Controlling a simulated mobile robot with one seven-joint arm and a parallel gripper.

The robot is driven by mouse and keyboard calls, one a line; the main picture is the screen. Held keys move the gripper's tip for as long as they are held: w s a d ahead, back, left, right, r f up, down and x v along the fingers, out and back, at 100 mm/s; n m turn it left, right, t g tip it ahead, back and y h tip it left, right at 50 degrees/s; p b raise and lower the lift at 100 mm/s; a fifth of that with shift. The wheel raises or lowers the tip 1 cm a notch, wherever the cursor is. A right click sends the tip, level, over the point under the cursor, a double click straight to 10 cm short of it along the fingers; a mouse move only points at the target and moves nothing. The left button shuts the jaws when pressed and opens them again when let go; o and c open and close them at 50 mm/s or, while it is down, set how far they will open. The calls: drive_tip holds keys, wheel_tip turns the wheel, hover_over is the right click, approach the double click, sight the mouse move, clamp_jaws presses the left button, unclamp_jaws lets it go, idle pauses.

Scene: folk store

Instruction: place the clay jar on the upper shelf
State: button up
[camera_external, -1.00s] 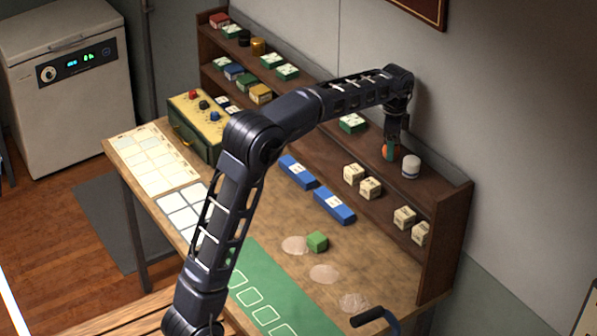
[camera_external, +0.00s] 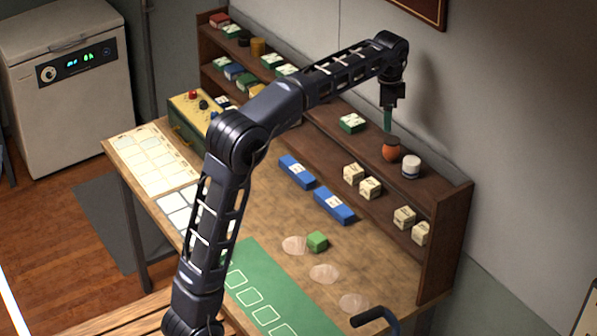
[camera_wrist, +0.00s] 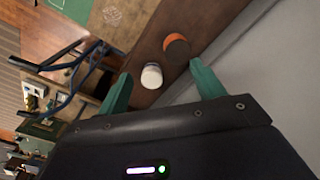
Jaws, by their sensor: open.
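The clay jar (camera_external: 391,149), orange with a dark top, stands upright on the upper shelf (camera_external: 440,186) beside a white jar (camera_external: 411,167). My gripper (camera_external: 388,120) is above the clay jar, with its fingers pointing down and apart from it. In the wrist view my gripper (camera_wrist: 160,90) shows two green fingers spread wide with nothing between their tips. The clay jar (camera_wrist: 176,46) and the white jar (camera_wrist: 152,76) both show beyond the fingers there.
A green box (camera_external: 352,123) stands on the upper shelf to the left of the jars. Cream boxes (camera_external: 370,187) sit on the lower shelf. Blue boxes (camera_external: 334,206) and a green block (camera_external: 317,241) lie on the bench. The wall is close behind the shelf.

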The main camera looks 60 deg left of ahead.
drive_tip(key=s+d+n+t, duration=0.15)
drive_tip(key=s+d, duration=0.25)
drive_tip(key=s, duration=1)
drive_tip(key=s+d+f+n+t, duration=0.1)
drive_tip(key=s+d+f+n, duration=0.1)
drive_tip(key=s+f, duration=0.4)
drive_tip(key=s+d+f+n, duration=0.1)
drive_tip(key=s+f, duration=0.5)
drive_tip(key=s, duration=0.8)
drive_tip(key=s+d+f+n+t, duration=0.1)
drive_tip(key=s+d+f+n, duration=0.1)
drive_tip(key=s+f, duration=0.4)
drive_tip(key=s+n, duration=0.1)
drive_tip(key=s, duration=0.3)
drive_tip(key=shift+s+d+n+t, duration=0.35)
drive_tip(key=shift+s, duration=0.05)
